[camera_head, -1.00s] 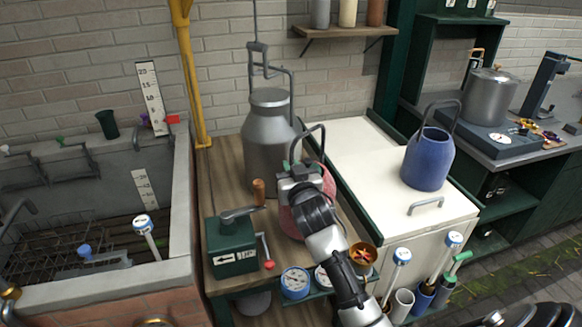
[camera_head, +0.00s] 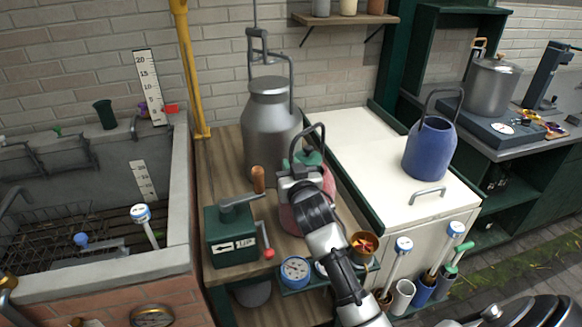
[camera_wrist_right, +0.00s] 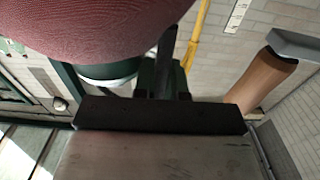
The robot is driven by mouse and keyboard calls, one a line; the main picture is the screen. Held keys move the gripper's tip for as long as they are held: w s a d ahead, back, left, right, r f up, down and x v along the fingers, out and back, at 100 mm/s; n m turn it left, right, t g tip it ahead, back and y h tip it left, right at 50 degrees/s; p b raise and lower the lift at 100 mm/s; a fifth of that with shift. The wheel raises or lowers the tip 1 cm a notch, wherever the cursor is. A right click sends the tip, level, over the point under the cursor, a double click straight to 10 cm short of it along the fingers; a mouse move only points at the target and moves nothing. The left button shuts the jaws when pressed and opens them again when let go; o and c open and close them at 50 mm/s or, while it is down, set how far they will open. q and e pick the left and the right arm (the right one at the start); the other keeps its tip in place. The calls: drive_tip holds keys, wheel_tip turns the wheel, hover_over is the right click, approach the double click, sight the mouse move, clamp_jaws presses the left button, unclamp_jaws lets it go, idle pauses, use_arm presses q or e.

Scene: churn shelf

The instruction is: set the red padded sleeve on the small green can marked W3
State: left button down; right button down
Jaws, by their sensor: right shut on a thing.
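The red padded sleeve (camera_head: 291,217) is around the small green can (camera_head: 309,158) on the wooden bench. The can's green top and dark hoop handle show above the sleeve; no W3 mark is readable. My right gripper (camera_head: 297,174) is at the sleeve's upper part and shut on it, hiding much of its front. In the right wrist view the sleeve (camera_wrist_right: 105,25) fills the upper left. A green and white part of the can (camera_wrist_right: 108,75) shows beyond its edge. I cannot tell if the sleeve is fully seated. My left gripper is not in view.
A tall grey churn (camera_head: 271,130) stands close behind. A green crank box (camera_head: 229,236) with a wooden handle stands at the left. A copper cup (camera_head: 363,245) and a dial (camera_head: 295,270) are in front. A blue can (camera_head: 429,150) stands on the white chest (camera_head: 365,150), otherwise largely clear.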

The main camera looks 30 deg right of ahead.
drive_tip(key=shift+f, duration=0.25)
drive_tip(key=c, duration=1.1)
unclamp_jaws()
drive_tip(key=shift+f, duration=0.1)
